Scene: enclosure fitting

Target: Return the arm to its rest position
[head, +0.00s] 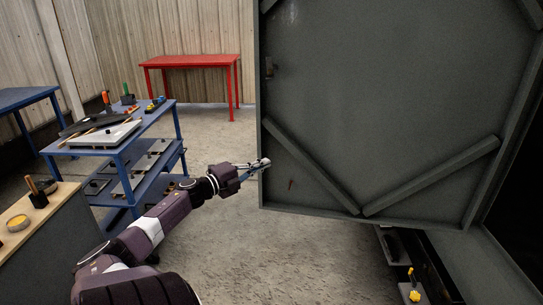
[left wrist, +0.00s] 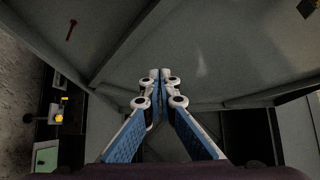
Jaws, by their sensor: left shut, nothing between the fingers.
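My left arm (head: 147,232) reaches in from the lower left in the head view. My left gripper (head: 262,164) is at the left edge of a large grey enclosure door (head: 380,80), which stands open. In the left wrist view the fingertips (left wrist: 160,76) are together with nothing between them. The door's inner face (left wrist: 190,60) and its braces fill much of that view behind the fingers. I cannot tell whether the fingertips touch the door. My right gripper is not in view.
A blue cart (head: 135,142) with tools stands at left, a red table (head: 190,62) at the back. A wooden-topped bench (head: 40,225) is at lower left. The dark enclosure with a yellow-knobbed part (head: 413,296) is at lower right. Concrete floor (head: 270,260) is clear between.

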